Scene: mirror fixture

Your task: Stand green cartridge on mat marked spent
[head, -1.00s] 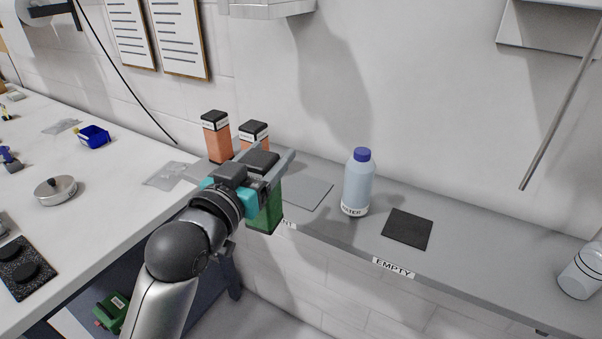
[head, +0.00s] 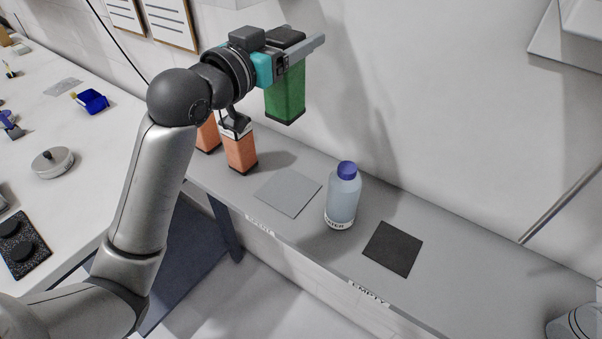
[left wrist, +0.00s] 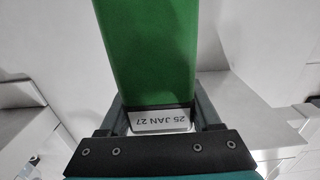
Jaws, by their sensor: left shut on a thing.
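The green cartridge (head: 286,92) hangs upright from my left gripper (head: 298,45), well above the grey shelf. The fingers are shut on its dark upper end. In the left wrist view the cartridge (left wrist: 148,50) fills the middle, with a white label reading "25 JAN 27" upside down between the fingers. A light grey mat (head: 289,193) lies bare on the shelf, below the cartridge in the picture. The label (head: 260,225) on the shelf edge before it is too blurred to read surely. A dark mat (head: 392,249) lies bare farther right, by a label reading EMPTY (head: 369,291).
A blue-capped water bottle (head: 342,200) stands between the two mats. An orange cartridge (head: 241,152) stands left of the grey mat; another orange one (head: 208,136) is partly hidden by my arm.

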